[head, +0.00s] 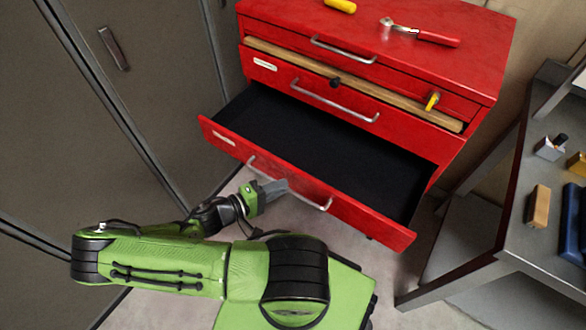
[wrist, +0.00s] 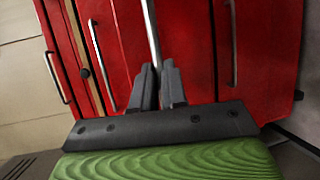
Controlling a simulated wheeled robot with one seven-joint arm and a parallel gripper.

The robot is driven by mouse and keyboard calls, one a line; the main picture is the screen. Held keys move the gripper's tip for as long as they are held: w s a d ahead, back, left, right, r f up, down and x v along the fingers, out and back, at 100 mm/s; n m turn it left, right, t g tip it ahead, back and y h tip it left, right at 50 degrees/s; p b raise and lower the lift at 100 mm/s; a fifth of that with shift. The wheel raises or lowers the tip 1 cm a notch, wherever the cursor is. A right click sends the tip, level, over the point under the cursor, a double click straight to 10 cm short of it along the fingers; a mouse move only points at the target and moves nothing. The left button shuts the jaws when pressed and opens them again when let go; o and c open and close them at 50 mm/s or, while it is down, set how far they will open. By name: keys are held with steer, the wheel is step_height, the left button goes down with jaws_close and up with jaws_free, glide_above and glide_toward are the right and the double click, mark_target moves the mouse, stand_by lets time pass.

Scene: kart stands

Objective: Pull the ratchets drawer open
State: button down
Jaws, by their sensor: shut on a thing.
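The red tool cabinet (head: 470,85) stands at the back centre. Its lowest visible drawer (head: 215,140) is pulled far out and shows an empty black inside. A pale label (head: 223,138) is on that drawer's front, too small to read, so I cannot tell by name which is the ratchets drawer. My gripper (head: 275,187) is at the silver bar handle (head: 316,202) of this open drawer. In the wrist view my gripper's fingers (wrist: 158,80) are shut on the handle (wrist: 151,30), with the red front behind.
Above, a closed drawer has a handle (head: 335,103), and a wooden strip (head: 360,85) runs across the cabinet. A ratchet-like tool (head: 425,35) lies on top. Grey lockers (head: 110,100) stand left; a dark bench (head: 490,210) with small items stands close on the right.

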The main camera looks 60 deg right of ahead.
steer(key=shift+w+a, duration=0.15)
steer(key=shift+a, duration=1.75)
steer(key=c, duration=1.2)
jaws_free()
steer(key=shift+o, duration=0.2)
steer(key=p+v, duration=0.1)
steer(key=v, duration=1.4)
steer(key=shift+w+a+r+p, duration=0.15)
steer(key=shift+w+a+p, duration=0.05)
steer(key=shift+a+p, duration=0.15)
